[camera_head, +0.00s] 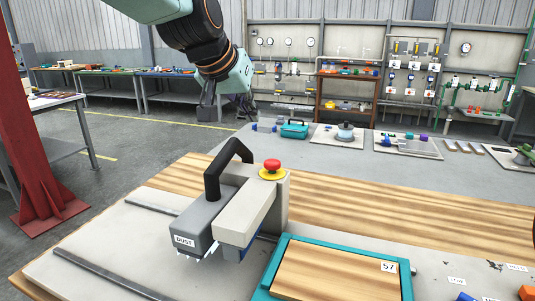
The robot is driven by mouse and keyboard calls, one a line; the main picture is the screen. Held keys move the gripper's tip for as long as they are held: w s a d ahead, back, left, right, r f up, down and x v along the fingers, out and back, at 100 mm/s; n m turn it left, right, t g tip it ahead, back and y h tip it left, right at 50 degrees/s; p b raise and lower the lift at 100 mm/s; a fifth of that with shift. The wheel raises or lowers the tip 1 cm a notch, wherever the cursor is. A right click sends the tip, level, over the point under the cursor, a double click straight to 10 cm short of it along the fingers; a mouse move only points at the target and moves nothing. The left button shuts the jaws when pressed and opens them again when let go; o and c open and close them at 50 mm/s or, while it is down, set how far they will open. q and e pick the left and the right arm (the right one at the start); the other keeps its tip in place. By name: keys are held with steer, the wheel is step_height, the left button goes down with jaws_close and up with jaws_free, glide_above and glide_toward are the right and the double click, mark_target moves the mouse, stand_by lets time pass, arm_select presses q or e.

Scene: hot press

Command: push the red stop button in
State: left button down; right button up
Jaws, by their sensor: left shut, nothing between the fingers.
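The red stop button (272,164) is a mushroom knob on a yellow disc, on top of a light beige housing (256,203) on the wooden-topped bench. Its top is uncovered and in clear view. My left gripper (226,112) comes down from the top left and hangs in the air above and to the left of the button in the picture, apart from it. It is shut and empty. My right gripper is not in view.
A grey unit with a black handle (213,183) and a DUST label stands left of the button housing. A teal-framed wooden panel marked 57 (335,272) lies in front. A red column (38,130) stands at left. Tools lie on the bench behind.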

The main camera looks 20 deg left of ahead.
arm_select(q)
steer(key=b, duration=0.1)
glide_above(268, 164)
steer(key=f, duration=0.7)
steer(key=shift+w+a+f, duration=0.1)
steer(key=shift+a+f, duration=0.05)
steer(key=shift+a, duration=0.15)
steer(key=shift+d+f+b, duration=0.2)
steer(key=shift+f+b, duration=0.2)
steer(key=shift+f, duration=1.65)
steer(key=shift+d+b, duration=0.1)
steer(key=shift+b, duration=0.2)
